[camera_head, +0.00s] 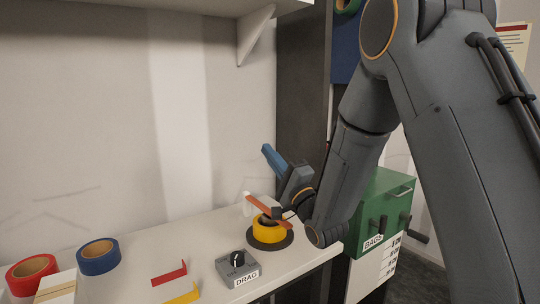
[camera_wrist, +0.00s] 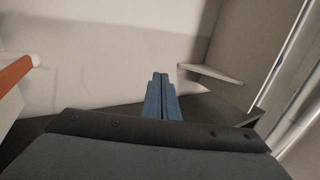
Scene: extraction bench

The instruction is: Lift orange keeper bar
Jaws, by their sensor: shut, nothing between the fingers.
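The orange keeper bar (camera_head: 262,208) lies slanted over a yellow tape roll (camera_head: 264,233), which sits on a dark round base (camera_head: 286,240) near the bench's right end. The orange bar also shows at the left edge of the wrist view (camera_wrist: 14,72), with a white rounded part beside it. My gripper (camera_head: 266,149) has blue fingers, shut and empty, pointing up and left above and behind the bar. In the wrist view the shut fingers (camera_wrist: 160,76) point toward the wall and hold nothing. My wrist hides part of the bar's right end.
A grey DRAG box with a knob (camera_head: 238,268) stands in front of the roll. Red (camera_head: 32,272) and blue (camera_head: 98,256) tape rolls and red and yellow pieces lie to the left. A green BAGS box (camera_head: 385,205) is at the right. A shelf (camera_head: 205,6) hangs above.

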